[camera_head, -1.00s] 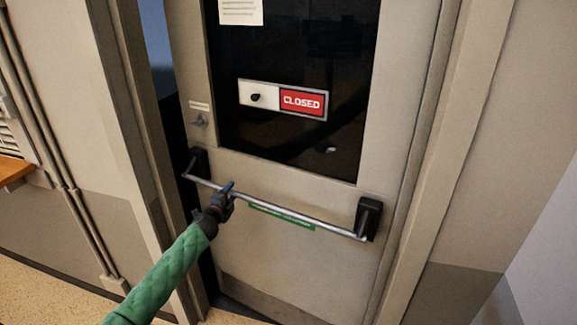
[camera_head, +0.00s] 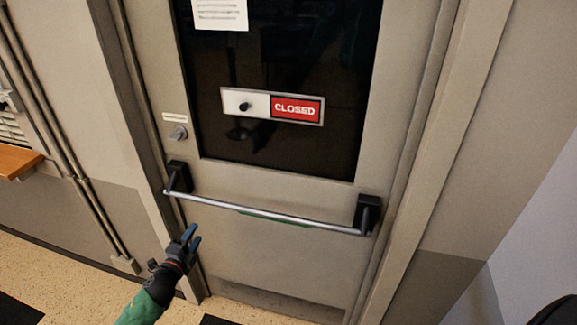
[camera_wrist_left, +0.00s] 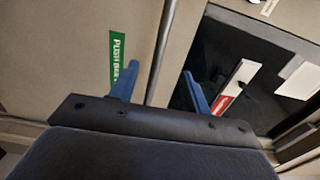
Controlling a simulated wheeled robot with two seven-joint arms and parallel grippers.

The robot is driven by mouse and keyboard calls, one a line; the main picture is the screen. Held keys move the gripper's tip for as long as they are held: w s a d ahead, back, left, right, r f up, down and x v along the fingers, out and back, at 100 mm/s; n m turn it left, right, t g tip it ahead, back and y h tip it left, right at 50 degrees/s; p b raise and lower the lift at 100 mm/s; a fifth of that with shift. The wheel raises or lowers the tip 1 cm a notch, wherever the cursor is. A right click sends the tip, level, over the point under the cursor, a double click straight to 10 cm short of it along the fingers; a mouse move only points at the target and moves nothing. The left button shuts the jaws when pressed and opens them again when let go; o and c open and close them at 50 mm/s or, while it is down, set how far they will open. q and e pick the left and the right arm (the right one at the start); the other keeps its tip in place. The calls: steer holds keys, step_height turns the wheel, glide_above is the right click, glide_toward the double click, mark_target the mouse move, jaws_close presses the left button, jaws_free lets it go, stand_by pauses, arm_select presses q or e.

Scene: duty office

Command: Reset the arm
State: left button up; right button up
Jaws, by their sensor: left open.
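My left gripper (camera_head: 188,240) is open and empty, with its blue fingers apart, in front of the door and below the left part of the push bar (camera_head: 265,213). My green-sleeved left arm comes in from the bottom left. In the left wrist view the two blue fingers (camera_wrist_left: 163,88) stand apart with nothing held between them. The grey door (camera_head: 270,262) looks shut in its frame. My right gripper does not show.
The door has a dark window (camera_head: 275,60) with a red CLOSED sign slider (camera_head: 297,108) and a lock knob (camera_head: 178,133). A wooden ledge (camera_head: 18,163) juts from the wall at left.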

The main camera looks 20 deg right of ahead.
arm_select(q)
steer(key=v, duration=0.3)
